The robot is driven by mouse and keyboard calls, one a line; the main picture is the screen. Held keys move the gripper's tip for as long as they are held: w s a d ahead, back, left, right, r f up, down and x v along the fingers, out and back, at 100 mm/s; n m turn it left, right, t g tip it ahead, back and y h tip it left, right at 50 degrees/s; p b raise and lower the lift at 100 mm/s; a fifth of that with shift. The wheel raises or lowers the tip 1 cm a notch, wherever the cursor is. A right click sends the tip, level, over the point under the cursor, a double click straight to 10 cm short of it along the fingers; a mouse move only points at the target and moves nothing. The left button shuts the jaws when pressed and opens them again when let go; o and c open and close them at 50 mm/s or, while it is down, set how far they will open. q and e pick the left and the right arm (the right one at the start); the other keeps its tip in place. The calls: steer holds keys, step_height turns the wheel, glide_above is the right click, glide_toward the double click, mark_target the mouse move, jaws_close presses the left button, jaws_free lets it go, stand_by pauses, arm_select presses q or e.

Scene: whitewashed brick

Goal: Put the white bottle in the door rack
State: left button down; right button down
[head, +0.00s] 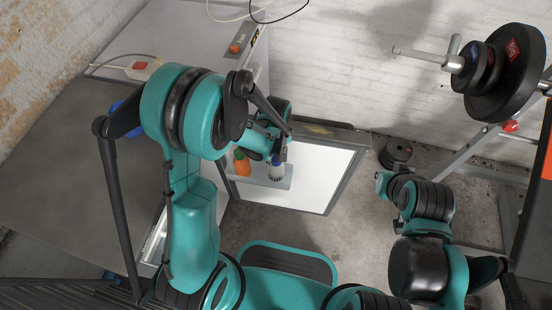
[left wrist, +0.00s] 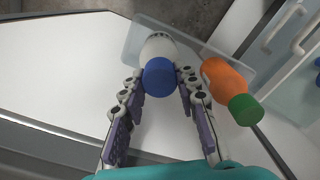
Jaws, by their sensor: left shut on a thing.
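The white bottle with a blue cap (left wrist: 158,75) is between the fingers of my left gripper (left wrist: 160,82), which is shut on it near the cap. In the head view the bottle (head: 277,173) is upright below my left gripper (head: 281,152), at the door rack (head: 262,183). In the left wrist view the lower part of the bottle is within the outline of the clear rack (left wrist: 137,36). I cannot tell whether its base touches the rack floor. My right arm shows at the right, but no right gripper fingers are seen.
An orange bottle with a green cap (left wrist: 225,85) stands beside the white bottle in the rack, also in the head view (head: 241,164). The white door panel (head: 315,177) is open. A weight rack (head: 505,75) stands at the right. A grey worktop (head: 60,165) is at the left.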

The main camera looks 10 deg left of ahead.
arm_select(q)
steer(key=shift+r, duration=0.1)
steer(key=c, duration=1.1)
jaws_free()
steer(key=shift+c, duration=0.2)
step_height(320, 180, up, 11)
steer(key=p, duration=0.5)
steer(key=s+a+r+m+t, duration=0.3)
steer(key=s+r, duration=0.2)
steer(key=r, duration=0.2)
steer(key=s+a+r+m+t, duration=0.3)
steer(key=s+r+m+t, duration=0.1)
steer(key=r, duration=0.3)
steer(key=shift+s+a+r+m, duration=0.25)
steer(key=shift+s+r+m, duration=0.05)
steer(key=shift+s, duration=0.5)
